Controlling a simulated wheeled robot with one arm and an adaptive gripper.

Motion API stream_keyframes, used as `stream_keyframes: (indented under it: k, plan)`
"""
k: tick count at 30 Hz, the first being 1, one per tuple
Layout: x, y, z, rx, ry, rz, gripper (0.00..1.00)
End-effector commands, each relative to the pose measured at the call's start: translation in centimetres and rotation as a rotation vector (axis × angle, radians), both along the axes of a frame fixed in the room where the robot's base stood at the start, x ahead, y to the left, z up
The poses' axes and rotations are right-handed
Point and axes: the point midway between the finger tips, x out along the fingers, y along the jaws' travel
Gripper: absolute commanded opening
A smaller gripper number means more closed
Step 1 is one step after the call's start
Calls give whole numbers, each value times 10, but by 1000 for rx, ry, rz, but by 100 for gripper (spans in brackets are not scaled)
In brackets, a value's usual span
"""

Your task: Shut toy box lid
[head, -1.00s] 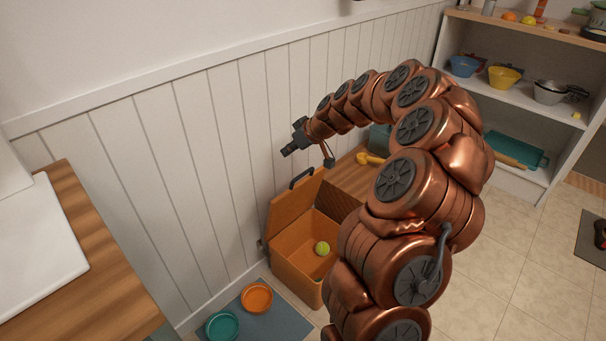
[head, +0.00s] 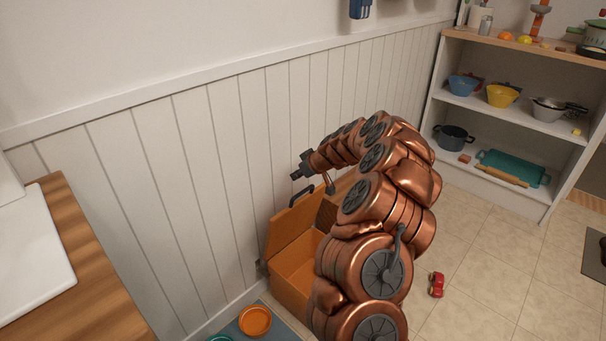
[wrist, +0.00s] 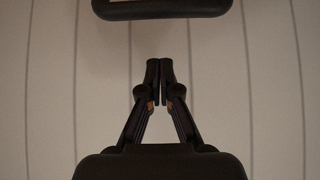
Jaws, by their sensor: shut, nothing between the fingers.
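The orange toy box (head: 291,284) stands on the floor against the panelled wall. Its lid (head: 292,232) is raised and tilted up toward the wall, with a dark handle (head: 302,193) at the top edge. The handle also shows at the top of the wrist view (wrist: 160,8), beyond my fingertips and apart from them. My gripper (head: 295,177) is above and close to the handle in the head view. In the wrist view my gripper (wrist: 160,82) has its fingers together with nothing between them. My arm hides the right part of the box.
An orange bowl (head: 255,320) lies on a mat in front of the box. A wooden counter (head: 95,260) stands at the left. A red toy car (head: 437,284) is on the floor at the right. A shelf (head: 520,120) holds several bowls and pans.

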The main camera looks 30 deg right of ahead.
Motion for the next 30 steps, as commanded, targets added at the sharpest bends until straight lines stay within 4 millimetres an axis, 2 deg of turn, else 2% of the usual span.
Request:
stream_keyframes:
  k: [5, 18, 30]
  plan:
    - [11, 3, -14, -2, 2, 1, 0]
    - [-19, -5, -26, 0, 1, -1, 0]
    - [-25, -6, -29, 0, 2, 0, 0]
